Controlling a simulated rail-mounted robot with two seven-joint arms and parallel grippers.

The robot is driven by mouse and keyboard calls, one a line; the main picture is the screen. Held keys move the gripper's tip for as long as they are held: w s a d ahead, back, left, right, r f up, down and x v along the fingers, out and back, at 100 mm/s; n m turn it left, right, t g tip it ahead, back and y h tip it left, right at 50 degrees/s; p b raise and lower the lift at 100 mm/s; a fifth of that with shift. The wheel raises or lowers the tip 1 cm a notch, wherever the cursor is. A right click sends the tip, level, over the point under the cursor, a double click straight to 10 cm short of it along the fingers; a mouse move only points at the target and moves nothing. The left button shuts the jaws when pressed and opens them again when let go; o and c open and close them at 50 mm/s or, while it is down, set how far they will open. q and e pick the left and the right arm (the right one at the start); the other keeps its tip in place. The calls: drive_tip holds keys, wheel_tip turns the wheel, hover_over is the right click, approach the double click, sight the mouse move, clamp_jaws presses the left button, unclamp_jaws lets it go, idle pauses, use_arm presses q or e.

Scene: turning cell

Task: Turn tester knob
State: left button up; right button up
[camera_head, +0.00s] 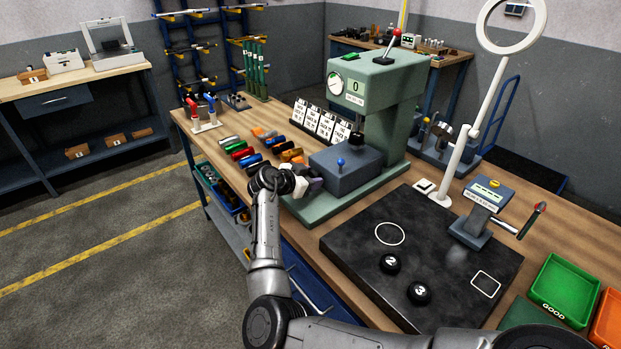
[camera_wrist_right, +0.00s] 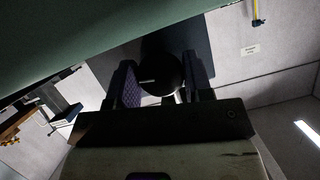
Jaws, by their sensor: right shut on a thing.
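The tester is a green press-like machine (camera_head: 388,125) with a round dial (camera_head: 335,83), a display reading 0 and a red-topped lever. A blue-grey block with a small blue ball on top (camera_head: 345,172) sits on its base. My right gripper (camera_head: 310,186) is at the left side of this block. In the right wrist view, the right gripper's two fingers (camera_wrist_right: 160,82) are on either side of a round black knob (camera_wrist_right: 161,73) with a small light mark, and are shut on it. In the head view the gripper hides the knob. My left gripper is not in view.
Several coloured cylinders (camera_head: 240,153) lie left of the tester, with white label cards (camera_head: 318,121) behind. A black mat (camera_head: 350,255) with black weights marked 2 and 3 lies in front. A ring lamp (camera_head: 466,135) and a green GOOD tray (camera_head: 563,285) are to the right.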

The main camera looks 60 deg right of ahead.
drive_tip(key=shift+f+b, duration=0.2)
drive_tip(key=shift+b, duration=0.2)
drive_tip(key=m+t+b, duration=0.1)
drive_tip(key=b, duration=0.2)
drive_tip(key=shift+f+m, duration=0.1)
drive_tip(key=shift+m, duration=0.2)
drive_tip(key=shift+r+m+h+b, duration=0.3)
drive_tip(key=shift+m+b, duration=0.1)
drive_tip(key=shift+b, duration=0.4)
drive_tip(key=shift+t, duration=0.3)
drive_tip(key=o, duration=0.9)
drive_tip(key=shift+a, duration=0.1)
